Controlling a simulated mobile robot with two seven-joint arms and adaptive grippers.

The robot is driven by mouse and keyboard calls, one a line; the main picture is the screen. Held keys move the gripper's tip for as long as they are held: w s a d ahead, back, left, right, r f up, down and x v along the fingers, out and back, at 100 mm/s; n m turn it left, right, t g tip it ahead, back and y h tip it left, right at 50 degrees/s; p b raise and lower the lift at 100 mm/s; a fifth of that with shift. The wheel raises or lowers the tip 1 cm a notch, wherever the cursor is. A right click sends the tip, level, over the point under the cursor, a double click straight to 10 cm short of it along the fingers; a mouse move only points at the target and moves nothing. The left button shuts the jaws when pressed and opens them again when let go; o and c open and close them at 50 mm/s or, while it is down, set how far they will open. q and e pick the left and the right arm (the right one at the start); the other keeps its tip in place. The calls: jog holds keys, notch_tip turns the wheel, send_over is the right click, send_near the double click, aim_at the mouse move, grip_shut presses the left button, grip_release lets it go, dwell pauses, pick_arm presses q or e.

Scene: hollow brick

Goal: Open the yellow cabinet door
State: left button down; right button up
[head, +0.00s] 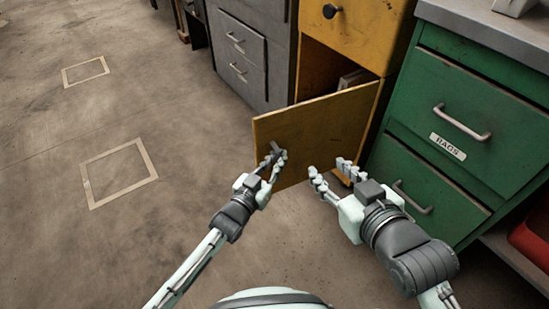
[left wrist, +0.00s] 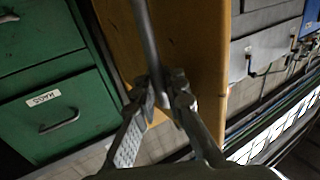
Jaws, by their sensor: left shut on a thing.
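The yellow cabinet (head: 365,35) stands at the upper right, and its lower door (head: 318,128) is swung well open toward me. The dark inside shows behind the door, with something pale in it. My left gripper (head: 271,162) is at the door's front face near its free edge, shut on the handle. In the left wrist view the metal bar handle (left wrist: 148,38) runs down between the fingers (left wrist: 160,88), with the yellow door (left wrist: 195,50) behind. My right gripper (head: 329,171) is open and empty, in front of the door near its hinge side.
A green drawer cabinet (head: 470,85) labelled RAGS stands right of the yellow one, close to my right arm. A grey drawer cabinet (head: 245,50) stands to the left. The concrete floor (head: 120,110) at left is clear, with taped squares. A red bin (head: 535,235) is at the right edge.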

pick_arm(q)
jog(key=shift+s+a+f+y, duration=0.1)
jog(key=shift+a+f+y, duration=0.1)
jog(key=shift+a+y, duration=0.1)
jog(key=c, duration=1.9)
grip_release()
jog(key=shift+o, duration=0.2)
jog(key=shift+d+r, duration=0.1)
jog(key=shift+s, duration=0.1)
jog(key=v, duration=1.2)
